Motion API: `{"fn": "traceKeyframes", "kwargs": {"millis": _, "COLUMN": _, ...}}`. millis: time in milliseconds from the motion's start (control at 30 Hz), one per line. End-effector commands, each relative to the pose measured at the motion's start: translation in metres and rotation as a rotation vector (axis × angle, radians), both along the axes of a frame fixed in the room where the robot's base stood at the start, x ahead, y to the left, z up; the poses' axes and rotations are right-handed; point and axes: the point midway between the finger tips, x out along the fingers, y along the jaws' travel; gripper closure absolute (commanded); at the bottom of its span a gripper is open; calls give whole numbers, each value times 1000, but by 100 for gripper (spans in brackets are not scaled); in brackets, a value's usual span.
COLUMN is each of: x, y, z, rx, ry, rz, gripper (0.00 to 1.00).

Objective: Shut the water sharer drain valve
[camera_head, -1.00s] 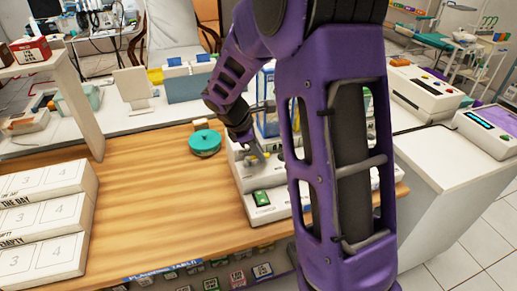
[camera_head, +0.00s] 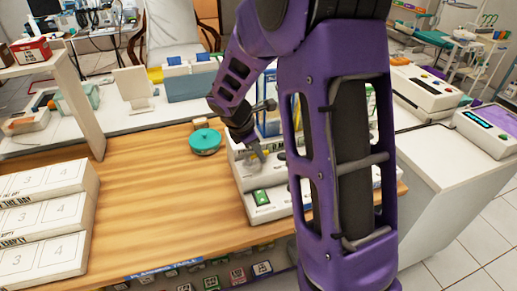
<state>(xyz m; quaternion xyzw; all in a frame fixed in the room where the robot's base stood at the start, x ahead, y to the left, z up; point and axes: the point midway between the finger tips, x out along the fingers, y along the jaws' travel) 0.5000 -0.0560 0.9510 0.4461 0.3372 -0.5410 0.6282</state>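A white stepped unit (camera_head: 273,208) with a green switch (camera_head: 262,197) stands at the right end of the wooden table. It is perhaps the water sharer; its label is too small to read. My gripper (camera_head: 256,156) points down at the unit's upper step, close to or touching it. A small yellowish part shows at the fingertips; I cannot tell whether it is the drain valve. The fingers are too small to tell whether they are open or shut. My purple arm hides the unit's right part.
A teal round lidded thing (camera_head: 205,140) sits just left of the unit. White numbered boxes (camera_head: 40,220) are stacked at the left. The wooden table (camera_head: 160,195) between them is clear. A white counter (camera_head: 450,165) stands at the right.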

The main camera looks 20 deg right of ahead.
Motion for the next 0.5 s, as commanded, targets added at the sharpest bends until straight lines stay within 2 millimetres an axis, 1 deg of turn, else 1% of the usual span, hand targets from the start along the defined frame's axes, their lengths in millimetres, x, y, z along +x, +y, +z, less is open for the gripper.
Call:
{"fn": "traceKeyframes", "kwargs": {"millis": 33, "x": 0, "y": 0, "z": 0, "rx": 0, "ry": 0, "rz": 0, "gripper": 57}}
{"fn": "traceKeyframes", "kwargs": {"millis": 67, "x": 0, "y": 0, "z": 0, "rx": 0, "ry": 0, "rz": 0, "gripper": 52}}
{"fn": "traceKeyframes", "kwargs": {"millis": 100, "x": 0, "y": 0, "z": 0, "rx": 0, "ry": 0, "rz": 0, "gripper": 51}}
{"fn": "traceKeyframes", "kwargs": {"millis": 500, "x": 1, "y": 0, "z": 1, "rx": -1, "ry": -4, "rz": -1, "gripper": 51}}
